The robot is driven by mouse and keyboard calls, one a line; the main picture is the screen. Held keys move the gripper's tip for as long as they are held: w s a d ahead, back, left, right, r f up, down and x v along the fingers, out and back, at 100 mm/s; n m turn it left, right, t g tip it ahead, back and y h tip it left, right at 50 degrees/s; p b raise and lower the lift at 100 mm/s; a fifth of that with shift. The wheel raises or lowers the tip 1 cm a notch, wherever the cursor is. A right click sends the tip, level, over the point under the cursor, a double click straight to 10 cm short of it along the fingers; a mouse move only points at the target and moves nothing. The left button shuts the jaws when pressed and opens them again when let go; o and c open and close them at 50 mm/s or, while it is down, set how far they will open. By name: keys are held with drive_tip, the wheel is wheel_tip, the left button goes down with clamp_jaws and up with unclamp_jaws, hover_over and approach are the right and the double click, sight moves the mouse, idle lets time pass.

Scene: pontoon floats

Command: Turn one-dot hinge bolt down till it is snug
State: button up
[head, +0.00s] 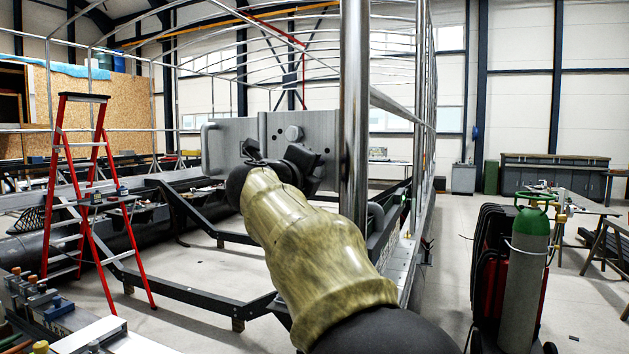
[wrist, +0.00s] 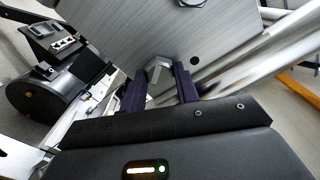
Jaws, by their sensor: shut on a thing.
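A grey metal hinge plate (head: 228,140) stands upright ahead; it also fills the top of the wrist view (wrist: 125,30). In the wrist view a silver hex bolt (wrist: 158,68) sits at the plate's lower edge, with one dark dot (wrist: 194,60) to its right. My gripper (wrist: 160,78) is shut on this bolt, with a dark purple finger on each side of its head. In the head view my gripper (head: 285,165) is at the plate's lower part and hides the held bolt. How far the bolt is in cannot be told.
Another hex bolt (head: 293,133) is higher on the plate; its lower edge shows in the wrist view (wrist: 192,2). A steel post (head: 354,100) stands close right of my gripper. A red ladder (head: 100,190) is at left, a green-topped gas cylinder (head: 526,260) at right.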

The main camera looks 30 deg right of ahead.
drive_tip(key=m+b, duration=0.4)
drive_tip(key=m, duration=0.4)
drive_tip(key=shift+f+m+b, duration=0.1)
drive_tip(key=shift+m+b, duration=0.25)
drive_tip(key=shift+m, duration=0.05)
drive_tip(key=o, duration=0.8)
drive_tip(key=n+p, duration=1)
drive_tip(key=n, duration=0.2)
